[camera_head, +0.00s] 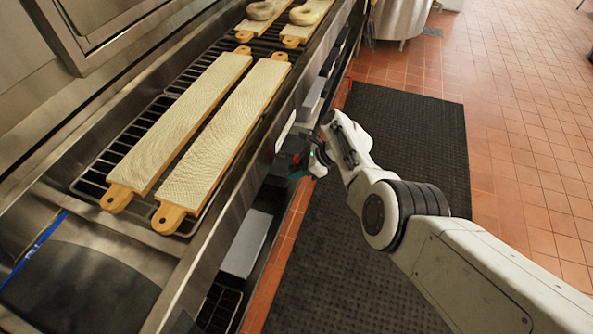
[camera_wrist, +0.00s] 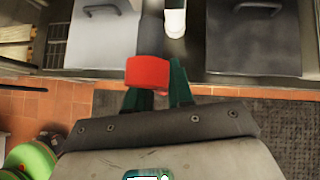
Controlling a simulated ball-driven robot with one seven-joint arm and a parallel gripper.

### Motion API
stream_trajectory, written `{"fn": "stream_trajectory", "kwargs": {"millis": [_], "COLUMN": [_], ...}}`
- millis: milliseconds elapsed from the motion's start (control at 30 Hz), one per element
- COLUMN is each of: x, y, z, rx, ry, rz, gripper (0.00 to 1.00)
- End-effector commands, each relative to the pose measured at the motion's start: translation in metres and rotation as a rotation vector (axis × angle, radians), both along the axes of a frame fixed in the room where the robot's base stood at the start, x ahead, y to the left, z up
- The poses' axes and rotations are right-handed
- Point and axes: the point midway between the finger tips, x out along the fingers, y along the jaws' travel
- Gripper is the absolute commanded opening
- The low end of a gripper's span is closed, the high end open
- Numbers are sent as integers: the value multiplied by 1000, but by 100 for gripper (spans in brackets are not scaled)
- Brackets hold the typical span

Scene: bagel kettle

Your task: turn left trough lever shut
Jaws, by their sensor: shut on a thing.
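The red lever handle (camera_wrist: 148,71) shows in the wrist view just beyond my green fingertips, partly covering the left one. My gripper (camera_wrist: 157,88) is shut on this lever. In the head view my gripper (camera_head: 301,168) is at the front side of the steel counter, low beside its edge, with a small bit of the red lever handle (camera_head: 297,158) showing. The lever's pivot and its exact angle are hidden. A white rounded piece (camera_wrist: 175,22) stands beyond the lever in the wrist view; I cannot tell if they join.
Two long cloth-covered boards (camera_head: 187,120) lie on a wire rack (camera_head: 92,180) in the counter, with bagels (camera_head: 304,15) on boards farther back. Grey panels (camera_wrist: 253,40) flank the lever. A black mat (camera_head: 410,140) covers open tiled floor to the right. A round metal vessel (camera_head: 400,18) stands behind.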

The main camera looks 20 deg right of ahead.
Motion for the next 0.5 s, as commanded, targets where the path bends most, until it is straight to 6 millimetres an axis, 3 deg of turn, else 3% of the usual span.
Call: {"fn": "stream_trajectory", "kwargs": {"millis": [467, 500], "x": [-2, -2], "y": [1, 1], "z": [-2, -2], "rx": [10, 10], "ry": [17, 17], "rz": [-1, -1], "gripper": [0, 24]}}
